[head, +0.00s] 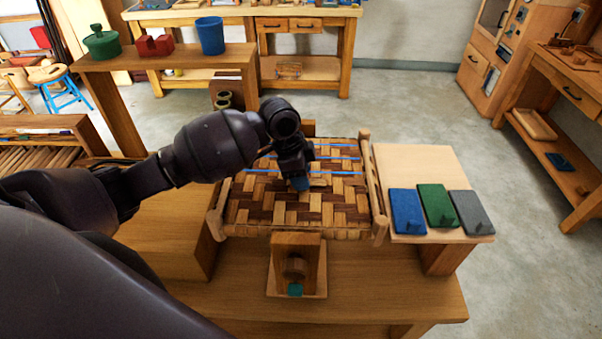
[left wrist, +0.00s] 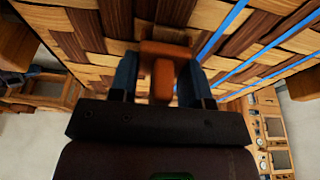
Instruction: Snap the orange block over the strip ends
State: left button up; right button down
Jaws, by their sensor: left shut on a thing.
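The woven seat (head: 337,209) of light and dark bark strips sits on a wooden frame in the middle of the head view. Blue strips (head: 335,172) run across its far part; they also cross the weave at the upper right of the left wrist view (left wrist: 243,68). My left gripper (head: 300,184) is over the middle of the seat, pointing down. In the left wrist view its blue fingers are shut on the orange block (left wrist: 162,81), close above the weave; I cannot tell if it touches. The block is hidden in the head view. My right gripper is not in view.
A pale board (head: 419,163) right of the seat bears a blue plate (head: 406,211), a green plate (head: 437,205) and a grey plate (head: 470,211). A wooden stand (head: 296,252) with a teal piece is in front. A shelf (head: 180,60) stands behind left.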

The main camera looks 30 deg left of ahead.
pick_arm(q)
jog(key=shift+f, duration=0.2)
dwell(0.5)
jog(key=o, duration=1.5)
jog(key=shift+c, duration=0.2)
jog(key=shift+r, duration=0.1)
jog(key=shift+r, duration=3.45)
